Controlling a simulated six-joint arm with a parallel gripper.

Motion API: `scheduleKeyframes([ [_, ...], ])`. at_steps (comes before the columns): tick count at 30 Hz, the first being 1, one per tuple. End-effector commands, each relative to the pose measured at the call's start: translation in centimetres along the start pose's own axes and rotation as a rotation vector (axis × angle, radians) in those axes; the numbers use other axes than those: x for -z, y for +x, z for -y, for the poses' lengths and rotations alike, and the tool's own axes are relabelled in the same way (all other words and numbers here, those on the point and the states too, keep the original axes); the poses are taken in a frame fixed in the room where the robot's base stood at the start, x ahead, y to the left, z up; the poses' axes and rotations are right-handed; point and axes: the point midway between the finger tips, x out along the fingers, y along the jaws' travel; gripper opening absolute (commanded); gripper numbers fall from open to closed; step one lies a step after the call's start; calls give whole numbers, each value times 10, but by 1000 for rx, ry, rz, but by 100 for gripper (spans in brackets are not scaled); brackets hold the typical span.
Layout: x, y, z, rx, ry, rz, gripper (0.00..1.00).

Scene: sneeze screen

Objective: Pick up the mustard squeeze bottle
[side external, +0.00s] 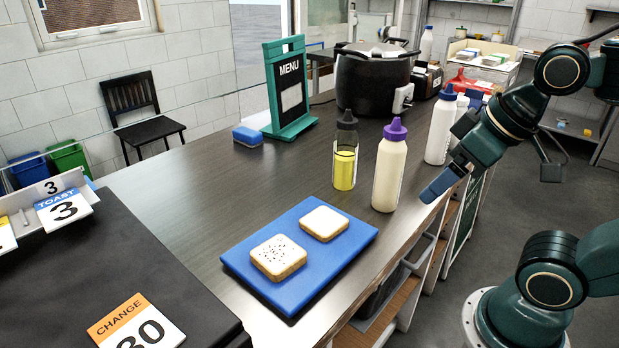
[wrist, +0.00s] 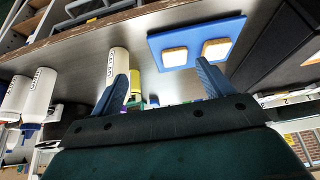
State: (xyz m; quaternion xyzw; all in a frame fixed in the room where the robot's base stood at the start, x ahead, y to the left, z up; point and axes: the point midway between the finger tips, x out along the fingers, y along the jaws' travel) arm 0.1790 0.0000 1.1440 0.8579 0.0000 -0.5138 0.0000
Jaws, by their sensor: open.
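The mustard squeeze bottle, clear with yellow contents and a dark cap (side external: 345,168), stands upright on the dark counter, left of a cream bottle with a purple cap (side external: 391,175). In the wrist view, the picture is inverted and the yellow bottle (wrist: 135,84) shows partly, behind the cream bottle (wrist: 118,62) and near the left finger. My gripper (side external: 442,184) is open and empty, right of the cream bottle at the counter's right edge, apart from both bottles. Its two blue fingers also show in the wrist view (wrist: 160,72).
White bottles with blue caps (side external: 440,128) stand right of the cream bottle. A blue board (side external: 330,255) with two bread slices lies at the front. A menu stand (side external: 288,88), blue sponge (side external: 248,136) and black pot (side external: 372,82) stand farther back. The counter left of the mustard is clear.

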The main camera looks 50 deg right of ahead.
Motion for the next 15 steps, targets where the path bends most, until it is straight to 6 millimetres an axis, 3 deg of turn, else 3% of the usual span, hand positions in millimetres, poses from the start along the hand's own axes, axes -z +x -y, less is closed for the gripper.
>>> scheduleKeyframes([
  [8, 12, 1, -1, 1, -4, -11, 80],
  [15, 59, 9, -8, 12, -18, -59, 80],
])
